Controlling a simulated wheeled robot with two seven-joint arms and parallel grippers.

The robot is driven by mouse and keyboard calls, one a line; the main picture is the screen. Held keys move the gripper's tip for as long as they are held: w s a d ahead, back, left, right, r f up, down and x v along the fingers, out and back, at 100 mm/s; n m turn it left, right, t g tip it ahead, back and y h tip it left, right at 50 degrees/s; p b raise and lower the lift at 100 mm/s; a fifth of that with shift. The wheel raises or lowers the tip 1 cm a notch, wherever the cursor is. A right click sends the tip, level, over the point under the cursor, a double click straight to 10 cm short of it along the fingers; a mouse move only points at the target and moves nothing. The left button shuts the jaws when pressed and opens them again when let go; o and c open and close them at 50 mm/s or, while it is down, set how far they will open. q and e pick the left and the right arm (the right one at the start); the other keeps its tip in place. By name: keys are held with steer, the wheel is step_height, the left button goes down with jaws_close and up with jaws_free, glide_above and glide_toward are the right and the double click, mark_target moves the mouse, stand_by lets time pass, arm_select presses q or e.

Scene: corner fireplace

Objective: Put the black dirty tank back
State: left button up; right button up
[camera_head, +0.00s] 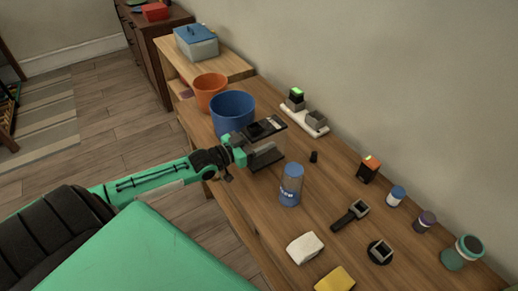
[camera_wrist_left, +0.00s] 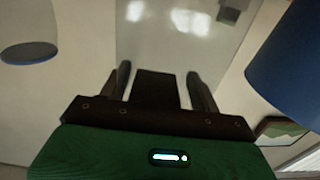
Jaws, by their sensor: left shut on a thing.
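My left gripper (camera_head: 237,151) reaches over the workbench from the left. It is shut on a see-through grey tank with a black top (camera_head: 267,128), just right of the blue bucket. In the left wrist view, the left fingers (camera_wrist_left: 160,88) point at the tank's pale, shiny wall (camera_wrist_left: 175,42); the gripped part is dark and lies between them. I cannot tell whether the tank touches the bench top. My right gripper is not in view.
A white strip (camera_head: 318,131) holds small blocks by the wall. A white cloth (camera_head: 305,248), a yellow sponge (camera_head: 334,281) and several small jars lie nearer.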

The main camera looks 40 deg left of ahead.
arm_select(q)
steer(key=shift+f, duration=0.35)
step_height(320, 180, down, 3)
steer(key=shift+f, duration=0.3)
steer(key=o, duration=0.8)
steer(key=shift+f, duration=0.15)
steer(key=o, duration=0.4)
steer(key=shift+c, duration=0.2)
steer(key=shift+r, duration=0.2)
steer(key=shift+s+a+f, duration=0.1)
steer(key=shift+s+a, duration=0.1)
steer(key=shift+s, duration=0.3)
steer(key=v, duration=1.1)
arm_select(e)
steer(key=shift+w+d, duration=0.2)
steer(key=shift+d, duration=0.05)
